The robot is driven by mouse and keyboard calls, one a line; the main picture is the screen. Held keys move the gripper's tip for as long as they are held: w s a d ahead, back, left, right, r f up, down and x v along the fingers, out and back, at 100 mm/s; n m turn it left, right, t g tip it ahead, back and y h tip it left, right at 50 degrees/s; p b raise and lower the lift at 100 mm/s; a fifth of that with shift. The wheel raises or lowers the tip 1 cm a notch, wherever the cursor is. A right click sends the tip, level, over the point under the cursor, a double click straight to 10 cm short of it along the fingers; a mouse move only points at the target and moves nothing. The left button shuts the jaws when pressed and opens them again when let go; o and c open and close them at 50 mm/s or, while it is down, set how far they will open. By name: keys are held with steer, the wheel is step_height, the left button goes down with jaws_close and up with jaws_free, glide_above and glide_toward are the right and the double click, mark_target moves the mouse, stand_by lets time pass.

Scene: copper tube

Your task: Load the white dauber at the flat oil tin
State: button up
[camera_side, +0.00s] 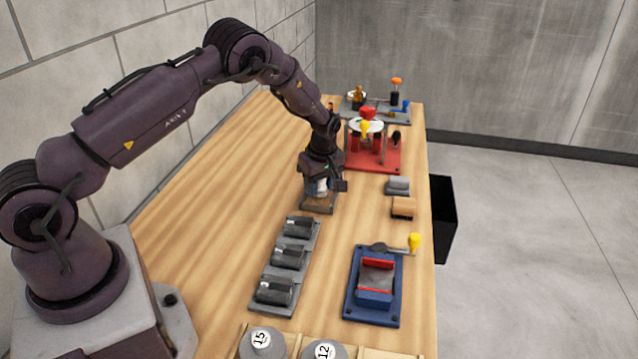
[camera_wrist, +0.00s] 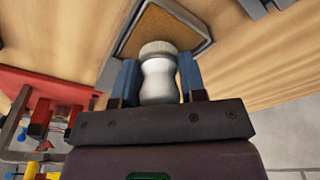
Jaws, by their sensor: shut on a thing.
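The white dauber (camera_wrist: 158,82) is between the two blue fingers of my gripper (camera_wrist: 158,88) in the wrist view, gripped at its narrow waist. Its ribbed, paler end points towards the flat oil tin (camera_wrist: 152,22), which shows a brown pad inside a dark rim. In the side view my gripper (camera_side: 320,188) points down directly over the tin (camera_side: 317,207), low above the table. A bit of the white dauber (camera_side: 322,185) shows between the fingers. The dauber's end overlaps the tin in the wrist view; I cannot tell whether it touches the pad.
A grey rack (camera_side: 283,265) with several dark cylinders lies in front of the tin. A blue vise-like fixture (camera_side: 375,300) with a yellow-knobbed lever is at front right. A red fixture (camera_side: 385,160) stands behind. A tan block (camera_side: 403,208) and a grey block (camera_side: 398,186) sit near the right edge.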

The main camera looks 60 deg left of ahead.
steer(key=shift+f, duration=0.45)
steer(key=shift+s+d+f, duration=0.1)
steer(key=shift+d+f, duration=0.05)
steer(key=shift+f, duration=0.15)
stand_by(1.3)
steer(key=shift+r, duration=3.7)
